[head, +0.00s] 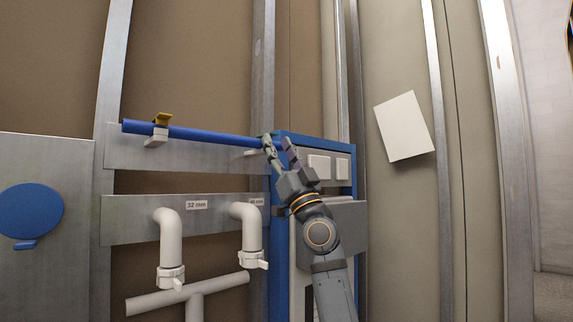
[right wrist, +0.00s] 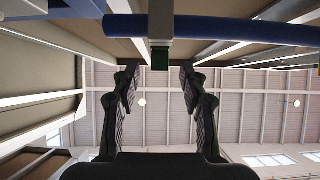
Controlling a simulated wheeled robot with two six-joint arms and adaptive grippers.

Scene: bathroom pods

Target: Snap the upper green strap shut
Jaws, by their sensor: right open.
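The green strap (right wrist: 160,60) shows in the right wrist view as a small dark green block just under the blue pipe (right wrist: 225,29), beyond and between my fingertips. In the head view it is mostly hidden by my right gripper (head: 278,143) at the right end of the blue pipe (head: 205,132). I cannot tell whether the strap is raised or closed. My right gripper is open and empty in the right wrist view (right wrist: 157,76), its two fingers spread either side of the strap's line. My left gripper is not in view.
White drain elbows (head: 170,235) are below. A blue-framed panel (head: 345,145) stands beside my right gripper. A blue disc (head: 30,210) is at far left.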

